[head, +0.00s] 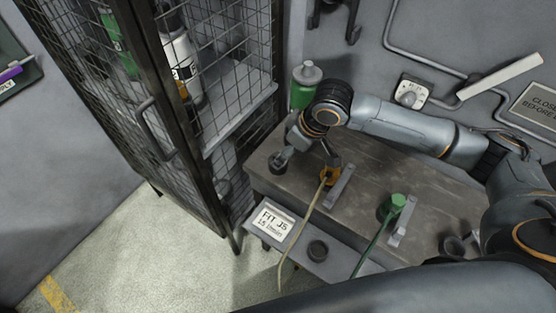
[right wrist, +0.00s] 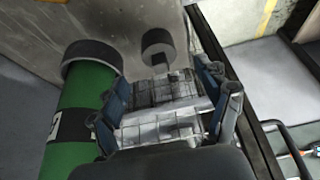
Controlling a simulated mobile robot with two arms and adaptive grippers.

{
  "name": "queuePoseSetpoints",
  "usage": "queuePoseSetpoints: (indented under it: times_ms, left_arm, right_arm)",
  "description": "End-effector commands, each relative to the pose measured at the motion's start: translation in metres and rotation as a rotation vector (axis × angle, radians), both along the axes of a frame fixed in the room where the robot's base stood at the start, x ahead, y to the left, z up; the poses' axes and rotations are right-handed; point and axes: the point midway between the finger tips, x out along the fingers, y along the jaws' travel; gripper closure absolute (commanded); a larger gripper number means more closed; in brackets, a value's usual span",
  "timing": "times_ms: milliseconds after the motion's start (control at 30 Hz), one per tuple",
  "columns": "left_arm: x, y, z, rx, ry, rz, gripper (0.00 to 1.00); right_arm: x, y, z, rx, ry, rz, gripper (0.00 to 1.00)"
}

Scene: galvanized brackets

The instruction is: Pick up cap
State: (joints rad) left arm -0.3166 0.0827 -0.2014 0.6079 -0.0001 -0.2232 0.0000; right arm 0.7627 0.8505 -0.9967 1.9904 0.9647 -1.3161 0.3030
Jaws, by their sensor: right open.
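My right gripper (head: 288,146) hangs over the far left corner of the bench, its arm coming in from the right. In the right wrist view its blue fingers (right wrist: 165,98) are spread, with nothing held between them. A dark round cap-like piece (right wrist: 157,42) on a short stem lies beyond the fingertips. A dark round piece (head: 279,162) shows close by the gripper in the head view; I cannot tell if it is the same one. My left gripper is not in view.
A green bottle (head: 303,88) with a grey top stands behind the gripper, and close left in the wrist view (right wrist: 78,125). A mesh cabinet (head: 215,130) stands left.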

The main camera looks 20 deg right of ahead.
Motion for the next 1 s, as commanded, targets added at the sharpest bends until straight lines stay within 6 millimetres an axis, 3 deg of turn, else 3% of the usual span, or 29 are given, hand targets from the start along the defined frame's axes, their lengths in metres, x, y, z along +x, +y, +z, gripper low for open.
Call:
queuePoseSetpoints:
  times_ms: [167, 433, 600, 867, 1000]
  left_arm:
    - [0.003, 0.001, 0.001, 0.001, -0.005, 0.000, 1.00]
    - [0.035, -0.002, 0.011, -0.006, -0.053, 0.002, 1.00]
    - [0.031, -0.004, 0.010, -0.006, -0.047, 0.003, 1.00]
    - [0.019, -0.004, 0.009, -0.007, -0.029, 0.004, 1.00]
    - [0.017, -0.004, 0.008, -0.006, -0.026, 0.004, 1.00]
  right_arm:
    - [0.005, 0.004, -0.015, 0.000, 0.000, -0.001, 0.23]
    - [0.019, 0.016, -0.041, 0.000, 0.002, -0.001, 0.23]
    - [0.025, 0.019, -0.059, 0.000, 0.000, 0.000, 0.23]
    - [0.025, 0.020, -0.061, 0.001, -0.001, 0.000, 0.23]
    - [0.025, 0.020, -0.061, 0.000, -0.001, 0.000, 0.52]
